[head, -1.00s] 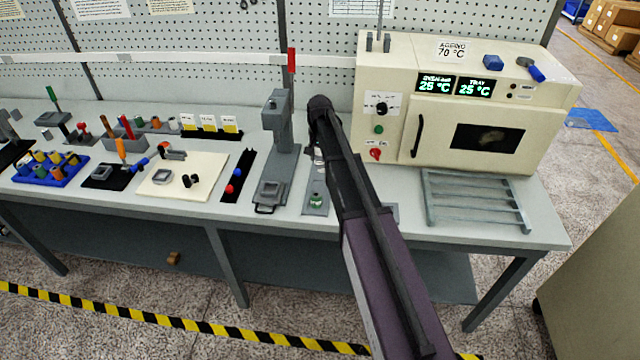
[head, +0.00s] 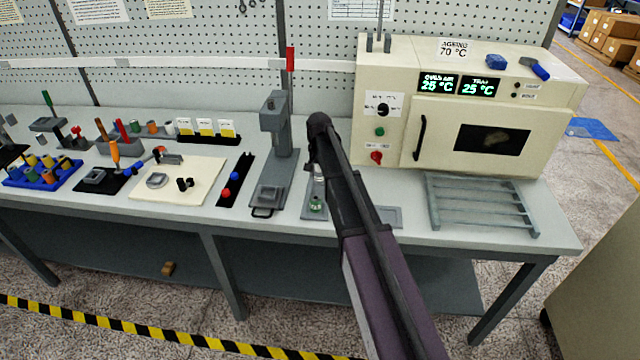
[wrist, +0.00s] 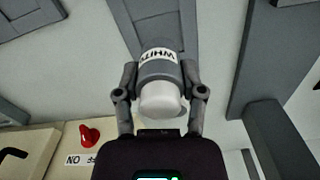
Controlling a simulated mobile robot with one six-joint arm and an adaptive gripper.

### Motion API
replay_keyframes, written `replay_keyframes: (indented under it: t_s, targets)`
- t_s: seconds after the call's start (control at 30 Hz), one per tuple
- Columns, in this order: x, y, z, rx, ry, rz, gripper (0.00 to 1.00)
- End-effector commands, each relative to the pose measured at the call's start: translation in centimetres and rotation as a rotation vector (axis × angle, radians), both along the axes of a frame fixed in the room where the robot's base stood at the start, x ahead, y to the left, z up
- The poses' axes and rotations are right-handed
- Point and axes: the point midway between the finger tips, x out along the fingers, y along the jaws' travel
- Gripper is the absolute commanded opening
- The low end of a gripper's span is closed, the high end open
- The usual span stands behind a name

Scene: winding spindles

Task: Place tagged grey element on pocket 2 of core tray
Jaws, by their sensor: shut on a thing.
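My gripper (wrist: 160,85) is shut on a grey cylindrical element (wrist: 158,68) in the wrist view. The element has a white tag lettered "WHITE" around it and a pale, rounded white end towards the camera. In the head view my arm hides most of the gripper, which hangs over the bench between the grey press and the oven. A blue tray (head: 12,180) at the far left holds several yellow, orange and green pieces in pockets. It may be the core tray; no pocket numbers are readable.
The grey press (head: 275,150) stands just left of my gripper. The cream oven (head: 560,110) and a slatted grey rack (head: 435,205) are on the right. A small green item (head: 316,204) sits on a grey plate below my gripper. A cream mat (head: 205,180) lies left of the press.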

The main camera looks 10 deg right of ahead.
Motion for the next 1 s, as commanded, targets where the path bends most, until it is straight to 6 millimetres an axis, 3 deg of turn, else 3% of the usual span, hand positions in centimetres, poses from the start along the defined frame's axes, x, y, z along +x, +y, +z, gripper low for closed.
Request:
replay_keyframes:
  t_s: [0.27, 0.7, 1.0]
  targets:
    - [0.0, 0.0, -0.3, 0.0, 0.0, 0.001, 0.0]
    - [0.0, 0.1, -3.5, 0.0, 0.0, 0.001, 0.0]
    - [0.0, 0.1, -3.7, 0.0, 0.0, 0.001, 0.0]
